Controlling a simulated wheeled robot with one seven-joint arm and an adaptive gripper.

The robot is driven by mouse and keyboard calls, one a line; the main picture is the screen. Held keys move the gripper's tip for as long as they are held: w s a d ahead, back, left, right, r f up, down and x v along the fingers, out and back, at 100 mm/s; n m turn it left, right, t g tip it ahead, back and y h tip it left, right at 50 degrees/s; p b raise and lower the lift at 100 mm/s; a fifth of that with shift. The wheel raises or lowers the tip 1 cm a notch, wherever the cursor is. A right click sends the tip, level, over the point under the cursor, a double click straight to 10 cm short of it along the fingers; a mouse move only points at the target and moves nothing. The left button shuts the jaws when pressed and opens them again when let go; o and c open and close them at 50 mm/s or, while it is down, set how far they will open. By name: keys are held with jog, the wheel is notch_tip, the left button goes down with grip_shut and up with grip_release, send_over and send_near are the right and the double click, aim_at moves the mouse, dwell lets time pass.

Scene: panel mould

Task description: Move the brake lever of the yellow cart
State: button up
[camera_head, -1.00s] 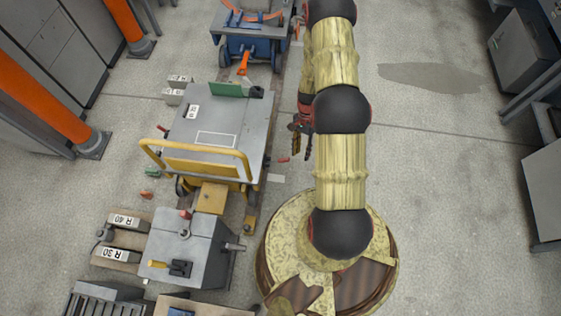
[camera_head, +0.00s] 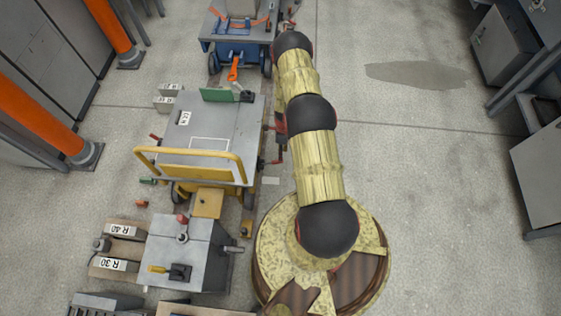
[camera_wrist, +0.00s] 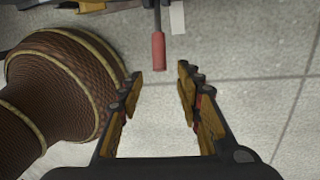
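The yellow cart has a grey top (camera_head: 222,125) and a yellow push handle (camera_head: 192,153), left of my arm in the head view. A red-gripped lever (camera_wrist: 158,50) on a dark rod shows at the top centre of the wrist view. A small red piece at the cart's right side (camera_head: 277,161) in the head view looks like the same lever. My gripper (camera_wrist: 160,92) is open and empty. The lever's red end is just beyond the fingertips, roughly in line with the gap and not touching them. In the head view my gripper is largely hidden behind my arm.
A blue cart (camera_head: 238,48) with an orange hitch stands behind the yellow cart. A grey box (camera_head: 188,252) with small levers stands in front of it. Blocks marked R 40 and R 30 (camera_head: 115,264) lie at the left. The floor right of my arm is open.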

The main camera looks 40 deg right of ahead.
aim_at(273, 162)
jog(key=f, duration=0.2)
jog(key=f+b, duration=0.1)
jog(key=f, duration=0.2)
jog(key=a+f+b, duration=0.1)
jog(key=f, duration=0.1)
jog(key=shift+s+f, duration=0.2)
jog(key=shift+s, duration=0.2)
jog(key=shift+c, duration=0.2)
grip_shut()
dwell(0.4)
